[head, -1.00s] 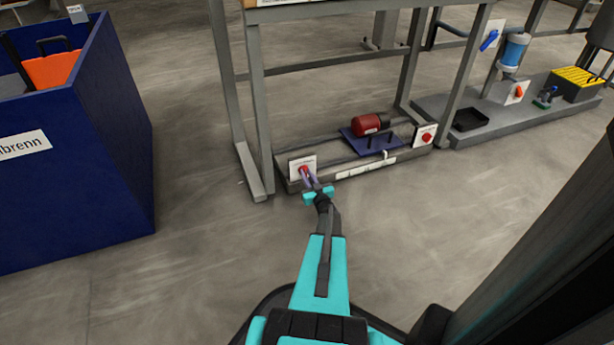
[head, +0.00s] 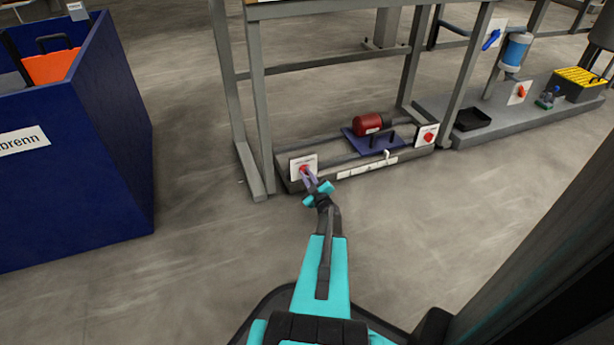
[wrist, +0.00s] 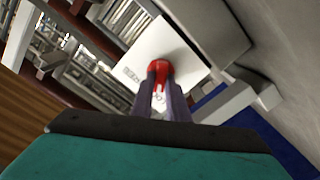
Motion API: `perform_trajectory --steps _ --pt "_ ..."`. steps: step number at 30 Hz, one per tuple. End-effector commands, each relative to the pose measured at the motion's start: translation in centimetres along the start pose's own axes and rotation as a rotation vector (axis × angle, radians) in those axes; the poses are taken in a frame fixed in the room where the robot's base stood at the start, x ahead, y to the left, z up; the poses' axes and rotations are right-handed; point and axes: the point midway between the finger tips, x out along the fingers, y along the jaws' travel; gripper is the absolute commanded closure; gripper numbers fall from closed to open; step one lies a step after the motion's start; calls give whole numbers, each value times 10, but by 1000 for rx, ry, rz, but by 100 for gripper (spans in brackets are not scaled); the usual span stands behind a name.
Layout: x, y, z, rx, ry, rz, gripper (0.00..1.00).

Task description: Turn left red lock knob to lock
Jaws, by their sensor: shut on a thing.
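The left red lock knob (wrist: 158,68) sits on a white label plate (wrist: 163,42) at the left end of the low frame beam. In the head view the plate (head: 303,161) shows at the beam's left end, with the knob partly hidden by my gripper (head: 308,177). My gripper, also in the wrist view (wrist: 159,80), is shut on the red knob, one finger on each side of it. A second red knob (head: 428,138) is on a white plate at the beam's right end, away from my gripper.
A red motor (head: 367,124) on a blue plate (head: 366,142) is mounted between the knobs. A blue bin (head: 90,160) stands at the left. A grey platform (head: 470,137) with a black tray (head: 471,119) lies at the right. The floor before the beam is clear.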

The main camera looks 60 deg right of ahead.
Motion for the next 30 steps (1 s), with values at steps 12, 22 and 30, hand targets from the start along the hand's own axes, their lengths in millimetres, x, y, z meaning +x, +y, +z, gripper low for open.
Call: perform_trajectory --steps 12,22,30 --pt "-1 -1 0 -4 -1 -1 72" --pt "0 0 0 -3 0 -1 67" --pt "-14 0 -1 -2 -1 -1 67"
